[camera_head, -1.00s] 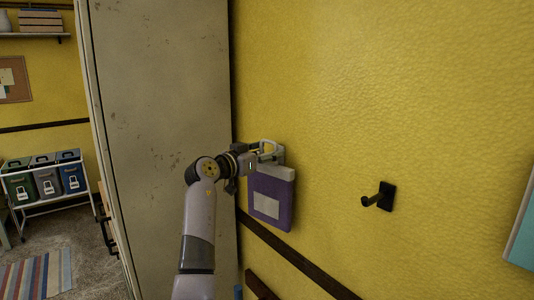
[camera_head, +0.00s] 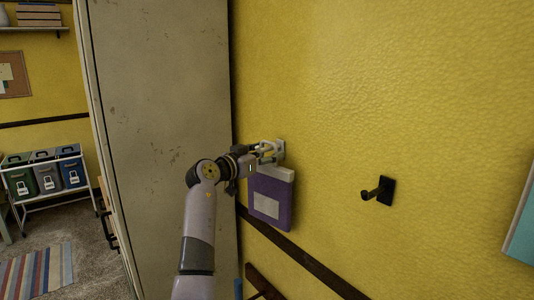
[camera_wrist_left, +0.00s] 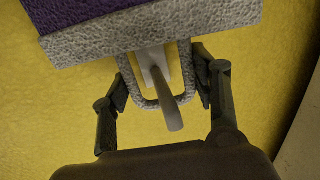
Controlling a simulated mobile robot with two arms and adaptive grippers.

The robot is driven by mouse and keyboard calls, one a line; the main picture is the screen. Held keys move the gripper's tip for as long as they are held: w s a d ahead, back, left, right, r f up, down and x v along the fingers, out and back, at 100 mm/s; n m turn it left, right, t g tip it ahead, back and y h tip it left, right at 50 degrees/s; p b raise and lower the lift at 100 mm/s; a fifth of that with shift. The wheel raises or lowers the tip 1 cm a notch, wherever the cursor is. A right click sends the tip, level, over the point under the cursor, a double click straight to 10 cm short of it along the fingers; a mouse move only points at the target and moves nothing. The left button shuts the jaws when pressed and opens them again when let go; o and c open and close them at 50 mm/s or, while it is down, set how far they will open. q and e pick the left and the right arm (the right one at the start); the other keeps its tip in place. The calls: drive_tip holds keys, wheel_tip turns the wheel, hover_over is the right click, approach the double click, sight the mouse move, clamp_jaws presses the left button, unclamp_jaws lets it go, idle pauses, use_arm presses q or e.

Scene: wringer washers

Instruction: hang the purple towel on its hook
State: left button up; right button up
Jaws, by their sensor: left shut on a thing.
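The purple towel (camera_head: 270,199) hangs upright and folded by the yellow wall, with a pale band on top and a pale patch in front. My left gripper (camera_head: 266,152) is at its top, shut on the grey hanging loop (camera_wrist_left: 135,82), with a finger on each side in the left wrist view (camera_wrist_left: 162,84). A pale hook (camera_wrist_left: 168,98) shows inside the loop, its tip overlapping the loop's bar; its mount (camera_head: 280,149) is on the wall. I cannot tell whether the loop rests on it. My right gripper is not in view.
A black hook (camera_head: 378,191) on the wall to the right is empty. A tall pale cabinet (camera_head: 160,90) stands close on the left. A dark rail (camera_head: 315,266) runs along the wall below. Bins (camera_head: 45,175) stand far left.

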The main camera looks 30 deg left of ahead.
use_arm(q)
drive_tip(key=shift+f, duration=0.4)
idle(0.4)
drive_tip(key=o, duration=1.5)
